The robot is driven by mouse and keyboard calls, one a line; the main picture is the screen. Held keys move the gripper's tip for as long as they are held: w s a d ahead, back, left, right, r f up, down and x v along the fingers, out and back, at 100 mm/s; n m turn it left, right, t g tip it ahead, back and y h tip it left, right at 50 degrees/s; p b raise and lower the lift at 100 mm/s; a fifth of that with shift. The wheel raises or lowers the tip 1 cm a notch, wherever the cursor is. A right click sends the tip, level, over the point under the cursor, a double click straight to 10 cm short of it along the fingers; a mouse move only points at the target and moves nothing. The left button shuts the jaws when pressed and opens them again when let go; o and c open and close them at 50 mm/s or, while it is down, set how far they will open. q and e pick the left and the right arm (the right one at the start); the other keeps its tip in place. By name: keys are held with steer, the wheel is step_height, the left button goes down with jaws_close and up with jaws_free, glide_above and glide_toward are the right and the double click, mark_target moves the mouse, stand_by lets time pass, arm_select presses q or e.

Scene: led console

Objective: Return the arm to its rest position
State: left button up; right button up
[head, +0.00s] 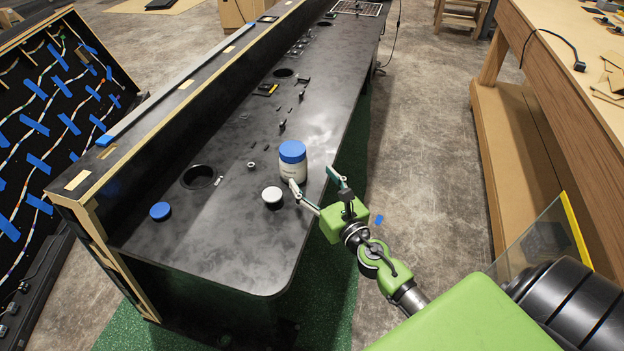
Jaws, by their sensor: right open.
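My right gripper (315,182) is open at the right edge of the black console top (235,240). Its fingers are spread, one fingertip close to a white bottle with a blue lid (292,161). I cannot tell whether that finger touches the bottle. The bottle stands upright on the console. My right arm, green and black, reaches in from the lower right. My left gripper is not in view.
A white round cap (272,195) and a blue round cap (160,211) lie near a round hole (198,177) in the console. Small parts lie farther back. A wooden workbench (560,80) stands at right, across open concrete floor. A panel with blue tape (60,120) leans at left.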

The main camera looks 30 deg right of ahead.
steer(key=shift+s+r, duration=0.1)
steer(key=shift+s+d+r+m+h, duration=0.2)
steer(key=shift+m+h, duration=0.1)
steer(key=shift+m, duration=0.4)
steer(key=s+d+f+m+g+h, duration=0.25)
steer(key=s+m, duration=0.35)
steer(key=m, duration=0.5)
steer(key=s+d+f+m+g+h, duration=0.1)
steer(key=s+f+m+g+h, duration=0.25)
steer(key=m, duration=0.65)
steer(key=s+a+f+m+g+y, duration=0.35)
steer(key=s+a+m, duration=0.25)
steer(key=s+a, duration=0.3)
steer(key=s+a+f+m+g+y, duration=0.2)
steer(key=s+a+m+g+y, duration=0.3)
steer(key=s, duration=0.6)
step_height(320, 180, down, 26)
steer(key=s+a+g+h, duration=0.1)
steer(key=s+a, duration=0.1)
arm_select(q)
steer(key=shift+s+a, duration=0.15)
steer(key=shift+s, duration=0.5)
arm_select(e)
steer(key=s+d+f+g, duration=0.1)
steer(key=s+d+f, duration=0.2)
steer(key=s+f, duration=1.3)
steer(key=shift+s+d+f, duration=0.2)
steer(key=shift+s+f, duration=0.05)
steer(key=shift+s, duration=0.45)
steer(key=shift+g, duration=0.25)
